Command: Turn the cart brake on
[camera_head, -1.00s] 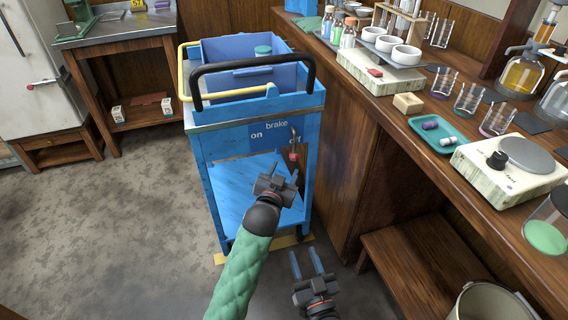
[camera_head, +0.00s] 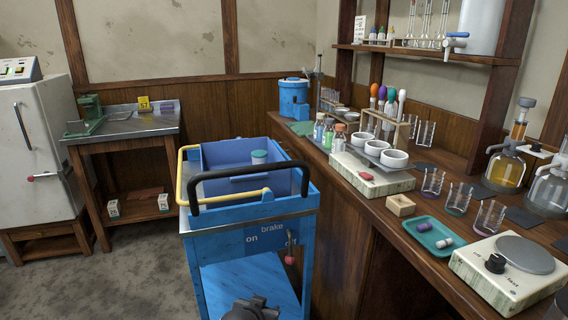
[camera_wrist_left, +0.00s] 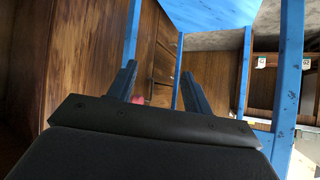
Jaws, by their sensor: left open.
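The blue cart (camera_head: 250,225) stands beside the wooden bench, with a front panel reading "brake" and "on" at left. Contact cannot be told. My right gripper is out of view.
The cart carries a blue bin (camera_head: 235,170) with a capped jar, behind a black handle (camera_head: 250,178) and a yellow rail (camera_head: 225,201). The bench at right holds a hotplate (camera_head: 510,265), a teal tray (camera_head: 428,233) and glassware. Grey floor (camera_head: 125,280) is clear at left.

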